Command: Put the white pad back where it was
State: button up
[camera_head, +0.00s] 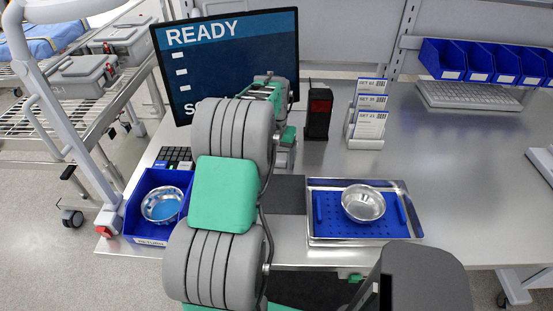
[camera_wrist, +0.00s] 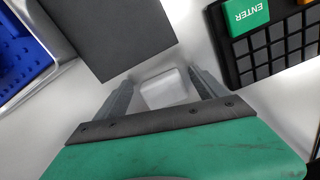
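In the wrist view, the white pad (camera_wrist: 168,90) is a small pale block with rounded corners, on or just above the light tabletop. It lies between a dark square mat (camera_wrist: 115,35) and a black keypad (camera_wrist: 275,48). My gripper (camera_wrist: 162,78) has its two grey fingers apart, one on each side of the pad. A thin gap seems to show at the left finger; contact at the right finger is unclear. In the head view my arm hides the pad and the fingertips; part of the mat (camera_head: 288,190) and the keypad (camera_head: 175,155) show.
A steel tray (camera_head: 330,241) with a blue insert and metal bowl (camera_head: 363,203) stands right of the mat. A blue bin (camera_head: 128,222) with another bowl (camera_head: 162,205) is at left. A monitor (camera_head: 225,60), black device (camera_head: 318,112) and card holder (camera_head: 366,142) stand behind. The right tabletop is largely clear.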

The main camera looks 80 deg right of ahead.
aim_at(275, 160)
jog(key=shift+r, duration=0.1)
notch_tip(275, 160, up, 12)
jog(key=b, duration=0.1)
jog(key=w+a+r+n+t+h, duration=0.1)
jog(key=w+a+r+n, duration=0.2)
jog(key=w+a+n, duration=1.4)
jog(key=w+a+f+n+t, duration=0.1)
jog(key=w+a+f, duration=0.2)
jog(key=a, duration=1.4)
jog(key=w+a+f+t+y, duration=0.1)
jog(key=w+a+f, duration=0.2)
jog(key=a, duration=1.5)
jog(key=shift+a+n+t, duration=0.15)
jog(key=shift+n+t, duration=0.25)
